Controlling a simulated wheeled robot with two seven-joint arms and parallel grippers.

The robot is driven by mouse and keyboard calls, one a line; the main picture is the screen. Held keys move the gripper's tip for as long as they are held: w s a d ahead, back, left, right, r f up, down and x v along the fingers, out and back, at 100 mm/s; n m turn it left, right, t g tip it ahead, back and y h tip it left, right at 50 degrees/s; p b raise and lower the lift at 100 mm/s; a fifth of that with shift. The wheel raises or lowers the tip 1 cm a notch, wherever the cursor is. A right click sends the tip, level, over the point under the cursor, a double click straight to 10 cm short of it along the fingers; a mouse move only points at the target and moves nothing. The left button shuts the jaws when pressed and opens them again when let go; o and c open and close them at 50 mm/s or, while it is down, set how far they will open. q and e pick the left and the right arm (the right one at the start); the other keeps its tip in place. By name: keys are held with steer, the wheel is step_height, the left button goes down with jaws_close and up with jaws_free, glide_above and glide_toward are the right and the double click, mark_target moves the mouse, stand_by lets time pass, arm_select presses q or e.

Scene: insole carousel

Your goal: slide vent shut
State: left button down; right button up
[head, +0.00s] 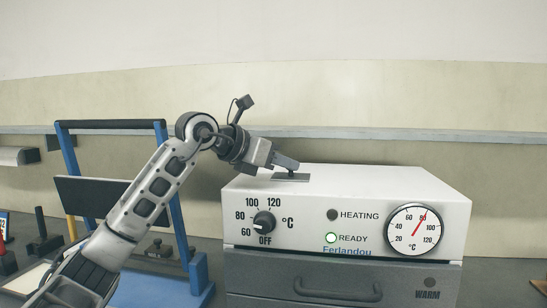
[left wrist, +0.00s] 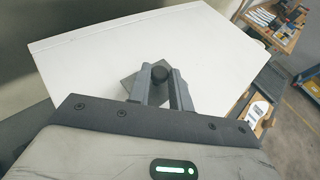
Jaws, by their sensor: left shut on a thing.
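The vent is a small dark grey plate (head: 291,177) on the white top of the oven (head: 345,190). In the left wrist view the vent plate (left wrist: 129,84) carries a round dark knob (left wrist: 160,73). My left gripper (head: 291,164) reaches down to the plate from the left. In the left wrist view my left gripper (left wrist: 160,78) has its fingers on either side of the knob, shut on it. The fingers and knob hide part of the plate, so I cannot tell how far the vent is open. My right gripper is in neither view.
The oven front has a temperature dial (head: 264,223), a gauge (head: 414,230), a lit READY lamp (head: 331,238) and a drawer handle (head: 338,291). A blue frame (head: 178,220) stands left of the oven, behind my arm. The rest of the oven top is clear.

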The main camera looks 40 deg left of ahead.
arm_select(q)
steer(key=shift+a, duration=0.1)
steer(key=c, duration=1.3)
jaws_free()
steer(key=shift+s+a, duration=0.1)
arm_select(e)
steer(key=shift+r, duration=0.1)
arm_select(q)
steer(key=shift+s, duration=0.1)
steer(key=shift+s+a+r, duration=0.1)
steer(key=shift+s, duration=0.2)
steer(key=b+v, duration=0.5)
steer(key=v, duration=1)
steer(key=shift+s, duration=0.1)
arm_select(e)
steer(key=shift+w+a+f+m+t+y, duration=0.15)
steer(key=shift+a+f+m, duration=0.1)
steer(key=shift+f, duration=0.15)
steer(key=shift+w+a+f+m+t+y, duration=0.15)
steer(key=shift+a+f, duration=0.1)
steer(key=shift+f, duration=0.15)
